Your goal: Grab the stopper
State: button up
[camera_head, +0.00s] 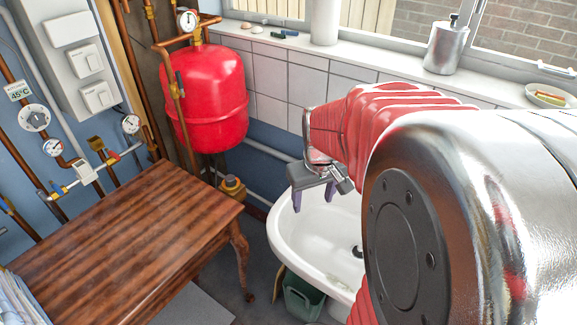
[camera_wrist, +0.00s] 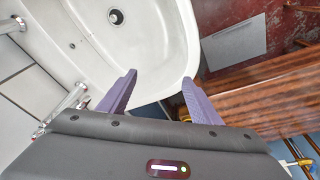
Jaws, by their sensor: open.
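A white washbasin (camera_head: 305,240) stands below the window sill; it also fills the upper left of the wrist view (camera_wrist: 165,50). A dark round piece with a pale rim (camera_wrist: 116,16) sits in its bottom, and a dark spot (camera_head: 357,251) shows there in the head view. I cannot tell whether this is the stopper or an open drain; no other stopper is clear. My gripper (camera_head: 313,196) is open and empty above the basin's left rim. Its two purple fingers (camera_wrist: 159,77) point past the rim in the wrist view.
A wooden table (camera_head: 130,235) stands left of the basin. A red tank (camera_head: 205,98) and pipes are on the wall behind. The sill (camera_head: 390,75) holds a metal dispenser (camera_head: 447,47) and a dish (camera_head: 550,96). A green bin (camera_head: 302,298) is under the basin.

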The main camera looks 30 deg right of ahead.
jog(key=s+d+f+m+g, duration=0.1)
jog(key=s+d+f, duration=0.1)
jog(key=d+f, duration=0.5)
jog(key=s+d+f+m+g+y, duration=0.1)
jog(key=s+d+f, duration=0.2)
jog(key=d+f, duration=0.5)
jog(key=shift+s+d+f, duration=0.2)
jog(key=shift+s+d, duration=0.15)
jog(key=shift+d, duration=0.75)
notch_tip(320, 180, down, 8)
jog(key=shift+r, duration=0.2)
jog(key=shift+f, duration=0.5)
jog(key=shift+s+d+f, duration=0.1)
jog(key=shift+f, duration=1.2)
jog(key=shift+d+f, duration=0.1)
jog(key=shift+f, duration=1.2)
